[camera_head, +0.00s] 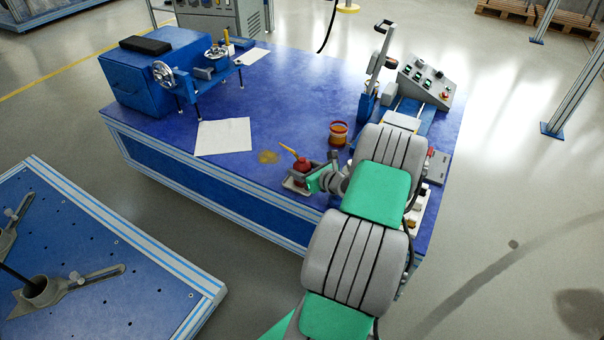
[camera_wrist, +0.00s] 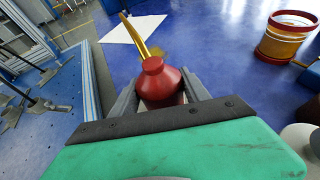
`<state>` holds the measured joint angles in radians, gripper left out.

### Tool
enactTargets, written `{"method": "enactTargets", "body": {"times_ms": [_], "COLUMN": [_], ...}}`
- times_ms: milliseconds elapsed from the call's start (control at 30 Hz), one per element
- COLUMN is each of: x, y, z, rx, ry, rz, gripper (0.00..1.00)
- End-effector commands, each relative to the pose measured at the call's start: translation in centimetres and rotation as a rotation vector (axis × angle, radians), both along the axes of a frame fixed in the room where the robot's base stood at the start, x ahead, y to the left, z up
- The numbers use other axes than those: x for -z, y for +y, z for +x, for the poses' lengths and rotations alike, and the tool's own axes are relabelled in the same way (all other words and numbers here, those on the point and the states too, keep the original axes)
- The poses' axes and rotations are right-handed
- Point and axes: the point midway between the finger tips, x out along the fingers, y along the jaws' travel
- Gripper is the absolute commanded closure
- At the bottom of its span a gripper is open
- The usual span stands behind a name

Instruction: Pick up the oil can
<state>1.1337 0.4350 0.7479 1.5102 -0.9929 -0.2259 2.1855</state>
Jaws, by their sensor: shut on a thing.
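The oil can (camera_wrist: 160,82) is a red rounded body with a long yellow spout. In the wrist view it sits between the two grey fingers of my gripper (camera_wrist: 158,95), which are shut on it. Its spout points up and away. In the head view the oil can (camera_head: 301,164) shows near the front edge of the blue table, at a grey tray. My gripper (camera_head: 308,178) is there too, partly hidden by my arm. I cannot tell whether the can's base touches the tray or the table.
A red and yellow round container (camera_head: 338,134) stands behind the can. A yellowish spill (camera_head: 268,157) and a white sheet (camera_head: 223,137) lie to the left. A control box (camera_head: 427,80) stands at the back right. The table's middle is clear.

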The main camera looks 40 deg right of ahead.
Motion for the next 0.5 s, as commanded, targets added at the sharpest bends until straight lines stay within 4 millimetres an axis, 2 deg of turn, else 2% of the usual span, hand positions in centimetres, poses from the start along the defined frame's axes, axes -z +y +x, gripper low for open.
{"method": "enactTargets", "body": {"times_ms": [67, 500], "x": [0.00, 0.01], "y": [0.00, 0.00], "z": [0.00, -0.01], "rx": [0.000, 0.000], "ry": [0.000, 0.000], "rz": [0.000, 0.000], "gripper": [0.59, 0.95]}}
